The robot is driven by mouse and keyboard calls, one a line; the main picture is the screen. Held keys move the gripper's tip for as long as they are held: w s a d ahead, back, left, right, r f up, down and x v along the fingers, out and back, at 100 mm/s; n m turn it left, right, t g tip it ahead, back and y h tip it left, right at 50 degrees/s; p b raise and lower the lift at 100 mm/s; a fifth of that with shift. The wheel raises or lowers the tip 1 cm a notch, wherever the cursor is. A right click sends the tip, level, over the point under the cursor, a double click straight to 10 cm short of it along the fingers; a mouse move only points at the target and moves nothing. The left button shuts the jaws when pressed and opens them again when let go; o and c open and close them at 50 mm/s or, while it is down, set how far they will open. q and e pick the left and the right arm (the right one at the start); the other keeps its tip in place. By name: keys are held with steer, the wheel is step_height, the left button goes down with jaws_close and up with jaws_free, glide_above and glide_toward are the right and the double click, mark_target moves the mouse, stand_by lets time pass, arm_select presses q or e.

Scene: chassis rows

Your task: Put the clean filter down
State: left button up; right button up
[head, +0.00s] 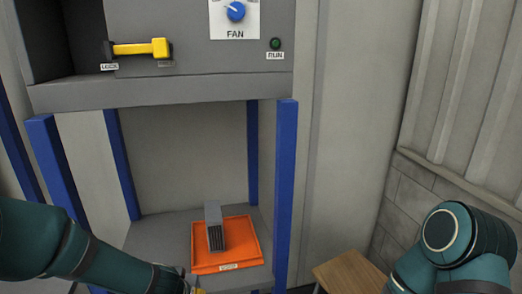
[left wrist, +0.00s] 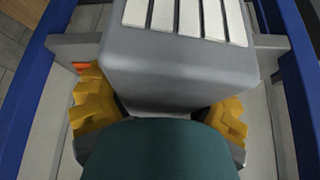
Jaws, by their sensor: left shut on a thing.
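The clean filter (left wrist: 185,60), a grey block with white slats, fills the upper middle of the left wrist view. My left gripper (left wrist: 160,108) is shut on it, with a yellow finger on either side. In the head view only a little of that gripper shows at the bottom edge, and the held filter is out of view. Another grey filter with dark slats (head: 216,238) lies in an orange tray (head: 255,258) on the low shelf. My right arm shows at the lower right, but its gripper is out of view.
The grey shelf (head: 150,237) stands between blue posts (head: 286,180) under a housing with a yellow-handled latch (head: 140,48) and a fan knob (head: 235,12). A wooden stool or table top (head: 348,272) is at the lower right. Some bare shelf shows left of the tray.

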arm_select(q)
steer(key=shift+s+d+f, duration=0.25)
steer(key=shift+d+f, duration=0.2)
steer(key=shift+d, duration=0.1)
steer(key=shift+a, duration=0.1)
step_height(320, 180, down, 6)
steer(key=b, duration=0.6)
steer(key=shift+w, duration=0.1)
